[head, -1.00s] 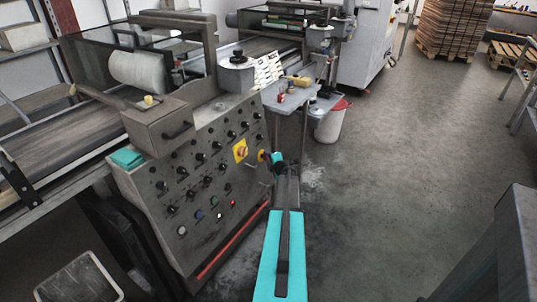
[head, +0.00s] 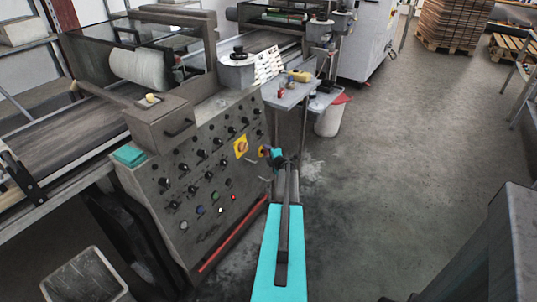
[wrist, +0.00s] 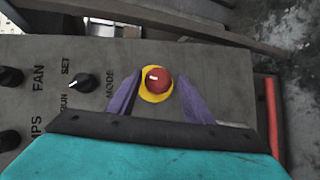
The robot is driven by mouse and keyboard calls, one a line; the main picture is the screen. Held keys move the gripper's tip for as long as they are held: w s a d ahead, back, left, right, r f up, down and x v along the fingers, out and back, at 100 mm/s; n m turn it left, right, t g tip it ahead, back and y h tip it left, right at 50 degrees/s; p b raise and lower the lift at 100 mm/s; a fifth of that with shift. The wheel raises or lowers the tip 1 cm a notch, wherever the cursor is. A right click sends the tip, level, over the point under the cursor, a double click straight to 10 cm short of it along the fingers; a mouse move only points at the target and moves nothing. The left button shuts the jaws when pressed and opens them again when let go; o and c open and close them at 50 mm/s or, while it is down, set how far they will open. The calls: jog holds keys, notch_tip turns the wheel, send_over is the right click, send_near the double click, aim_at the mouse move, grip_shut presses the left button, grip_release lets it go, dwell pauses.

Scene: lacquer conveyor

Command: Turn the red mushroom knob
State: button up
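The red mushroom knob (wrist: 159,80) shows in the wrist view on a round yellow plate on the grey panel. My gripper (wrist: 158,85) is open, with one purple finger on the left of the knob and one on the right. A small gap shows on the left; whether the right finger touches the knob is unclear. In the head view my gripper (head: 272,155) is at the right edge of the control panel (head: 185,235), by a yellow spot (head: 262,152). The red cap is hard to make out there.
A black dial (wrist: 83,83) with FAN, SET and MODE lettering sits left of the knob. A red-and-yellow switch (head: 240,146) and several dark dials cover the panel. A small side table (head: 290,97) and a white bin (head: 329,122) stand behind.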

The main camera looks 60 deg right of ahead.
jog(key=shift+s+d+r, duration=0.1)
jog(key=shift+r, duration=0.05)
jog(key=v, duration=1.3)
jog(key=shift+s+b, duration=0.25)
jog(key=shift+b, duration=0.05)
dwell(0.4)
jog(key=shift+s, duration=0.1)
dwell(0.3)
